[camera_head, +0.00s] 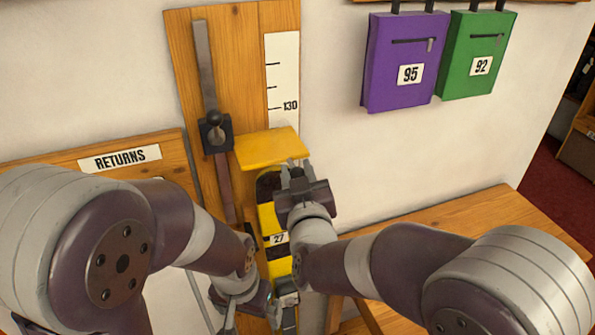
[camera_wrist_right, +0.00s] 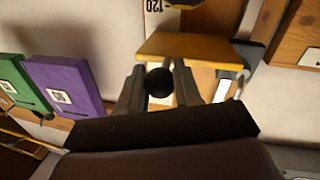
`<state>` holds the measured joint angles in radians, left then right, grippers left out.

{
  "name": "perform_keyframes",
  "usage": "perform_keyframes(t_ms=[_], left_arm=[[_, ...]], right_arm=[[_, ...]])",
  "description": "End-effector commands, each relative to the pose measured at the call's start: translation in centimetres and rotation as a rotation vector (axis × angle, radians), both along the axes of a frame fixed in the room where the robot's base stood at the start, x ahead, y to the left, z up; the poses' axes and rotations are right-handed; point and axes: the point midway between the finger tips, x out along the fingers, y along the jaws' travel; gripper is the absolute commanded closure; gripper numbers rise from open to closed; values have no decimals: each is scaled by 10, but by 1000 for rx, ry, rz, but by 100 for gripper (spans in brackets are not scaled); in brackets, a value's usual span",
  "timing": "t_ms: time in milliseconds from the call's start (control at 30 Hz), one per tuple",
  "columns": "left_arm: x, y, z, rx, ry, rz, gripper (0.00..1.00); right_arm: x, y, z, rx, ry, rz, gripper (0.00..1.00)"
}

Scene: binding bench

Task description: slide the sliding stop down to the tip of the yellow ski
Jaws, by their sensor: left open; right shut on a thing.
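The sliding stop has a yellow plate (camera_head: 270,148) beside a dark slider block (camera_head: 217,134) on a metal rail. The plate also shows in the right wrist view (camera_wrist_right: 190,47). The yellow ski (camera_head: 278,256), with black bands and a 27 label, stands upright below the plate. In the wrist view a gap shows between its tip (camera_wrist_right: 186,8) and the plate. My right gripper (camera_head: 294,172), at the plate's front edge, is shut on a dark round knob (camera_wrist_right: 159,86). My left gripper (camera_head: 284,292) is open low beside the ski; its fingers are partly hidden.
A height scale (camera_head: 282,75) is on the wooden board behind. Purple (camera_head: 402,65) and green (camera_head: 475,58) bags hang at the right. A RETURNS board (camera_head: 120,157) is at the left. A wooden bench (camera_head: 470,232) extends at the right.

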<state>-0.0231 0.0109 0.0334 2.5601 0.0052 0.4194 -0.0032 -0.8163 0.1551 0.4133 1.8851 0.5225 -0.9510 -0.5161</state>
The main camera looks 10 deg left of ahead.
Motion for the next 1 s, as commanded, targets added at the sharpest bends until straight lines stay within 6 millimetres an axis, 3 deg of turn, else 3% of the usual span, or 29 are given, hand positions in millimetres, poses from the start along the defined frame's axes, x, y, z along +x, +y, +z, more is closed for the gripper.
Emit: perform_keyframes(t_ms=[33, 167, 567, 600, 667, 1000], left_arm=[[0, 0, -21, 0, 0, 0, 0], [0, 0, -35, 0, 0, 0, 0], [0, 0, -35, 0, -1, 0, 0], [0, 0, -35, 0, -1, 0, 0], [0, 0, -35, 0, -1, 0, 0], [0, 0, -38, 0, 0, 0, 0]], right_arm=[[0, 0, -22, -1, 2, 1, 100], [0, 0, -37, 0, 1, 1, 100], [0, 0, -37, 2, -3, 0, 100], [0, 0, -37, 2, -3, 0, 60], [0, 0, -37, 2, -3, 0, 44], [-4, -1, -39, 2, -1, 0, 44]])
